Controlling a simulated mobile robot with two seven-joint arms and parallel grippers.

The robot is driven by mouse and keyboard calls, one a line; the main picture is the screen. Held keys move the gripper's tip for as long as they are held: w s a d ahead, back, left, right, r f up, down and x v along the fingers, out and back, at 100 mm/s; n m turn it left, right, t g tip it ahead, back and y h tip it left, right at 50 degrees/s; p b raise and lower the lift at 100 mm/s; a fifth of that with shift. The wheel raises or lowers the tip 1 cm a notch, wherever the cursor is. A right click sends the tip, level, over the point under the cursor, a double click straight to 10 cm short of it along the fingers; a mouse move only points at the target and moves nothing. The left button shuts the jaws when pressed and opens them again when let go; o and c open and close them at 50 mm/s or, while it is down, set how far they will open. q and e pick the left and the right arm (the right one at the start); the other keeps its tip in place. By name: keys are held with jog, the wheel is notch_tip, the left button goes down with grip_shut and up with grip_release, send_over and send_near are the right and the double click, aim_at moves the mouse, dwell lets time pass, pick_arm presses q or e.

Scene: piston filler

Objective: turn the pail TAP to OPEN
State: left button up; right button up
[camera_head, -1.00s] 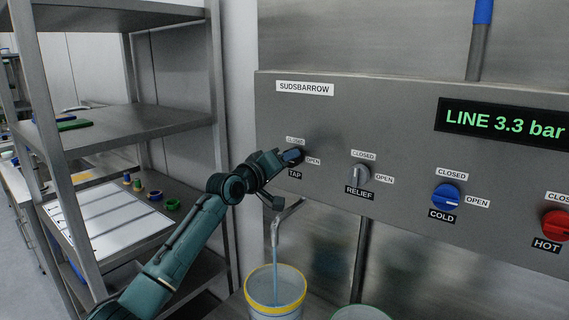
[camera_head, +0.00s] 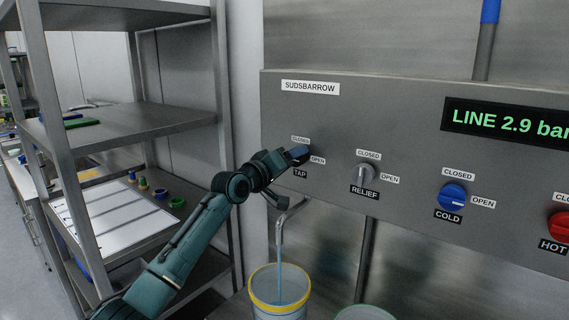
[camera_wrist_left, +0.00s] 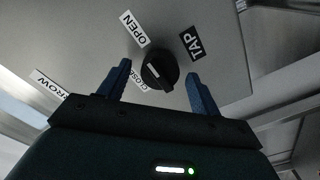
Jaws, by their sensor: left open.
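The dark TAP knob (camera_wrist_left: 160,71) is on the grey panel, and in the wrist view it sits between the fingers of my open left gripper (camera_wrist_left: 158,70). Gaps show on both sides of the knob, so the fingers look apart from it. The OPEN label (camera_wrist_left: 133,29) and TAP label (camera_wrist_left: 190,42) are clear; the CLOSED label is partly hidden. In the head view my left gripper (camera_head: 298,155) covers most of the knob. Water runs from the spout (camera_head: 283,222) into the yellow-rimmed pail (camera_head: 279,304). My right gripper is not in view.
The RELIEF knob (camera_head: 364,173), blue COLD knob (camera_head: 453,196) and red HOT knob (camera_head: 562,226) line the panel to the right. The display (camera_head: 508,121) reads LINE 2.9 bar. A metal shelf unit (camera_head: 130,118) stands left of the panel.

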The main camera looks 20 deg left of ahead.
pick_arm(q)
jog(key=b+v, duration=0.1)
jog(key=v, duration=1.2)
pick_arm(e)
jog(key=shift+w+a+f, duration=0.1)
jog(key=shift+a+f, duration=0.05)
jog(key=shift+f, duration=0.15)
pick_arm(q)
jog(key=s+d+f+m+g+y+p, duration=0.1)
jog(key=s+d+f, duration=0.15)
jog(key=f, duration=0.55)
jog(key=s+d+f+m+g+p, duration=0.1)
jog(key=s+d+f, duration=0.1)
jog(key=s+f, duration=0.35)
jog(key=s+d+f+m+g+y, duration=0.1)
jog(key=s+d+f, duration=0.1)
jog(key=f, duration=0.7)
jog(key=s+d+f+m+g+p, duration=0.1)
jog(key=s+d+f+m, duration=0.1)
jog(key=s+f, duration=0.4)
jog(key=s+d+f+m+g+p, duration=0.1)
jog(key=s+f, duration=0.6)
jog(key=s, duration=0.8)
jog(key=shift+d+m+g+y, duration=0.4)
jog(key=shift+d+m+g, duration=0.4)
jog(key=shift+d, duration=0.4)
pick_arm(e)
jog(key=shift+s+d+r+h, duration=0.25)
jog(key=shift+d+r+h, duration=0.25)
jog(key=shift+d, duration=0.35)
